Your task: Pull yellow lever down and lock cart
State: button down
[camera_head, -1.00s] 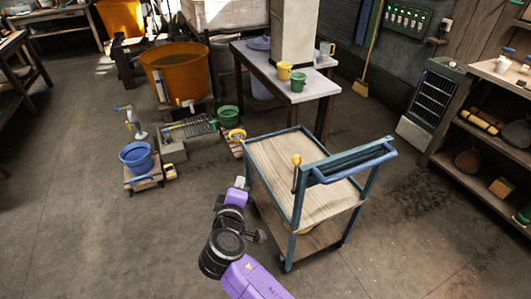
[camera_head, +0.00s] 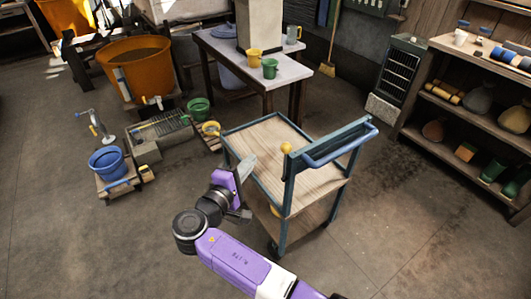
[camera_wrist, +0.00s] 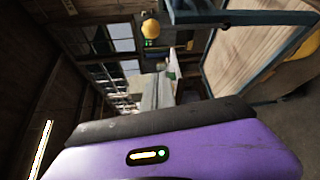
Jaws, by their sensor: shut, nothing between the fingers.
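The cart (camera_head: 262,145) is a teal-framed trolley with two wooden shelves and a blue push handle (camera_head: 343,150). The yellow lever's round knob (camera_head: 286,148) stands upright beside the handle-end post on the near side. My gripper (camera_head: 246,166) is shut and empty at the cart's near left side. It is left of the knob and apart from it. The lower part of the lever is hard to make out.
A table (camera_head: 283,75) with yellow and green cups stands behind the cart. A shelf unit (camera_head: 440,115) is at the right. A blue bucket (camera_head: 107,163) on a low dolly and an orange tub (camera_head: 137,65) are at the left. The floor in front is clear.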

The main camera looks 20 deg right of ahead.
aim_at(285, 163)
jog(key=w+d+p, duration=0.3)
jog(key=d, duration=0.5)
jog(key=shift+w+d+p, duration=0.2)
jog(key=shift+w+p, duration=0.1)
jog(key=shift+f+b, duration=0.2)
jog(key=shift+b, duration=0.15)
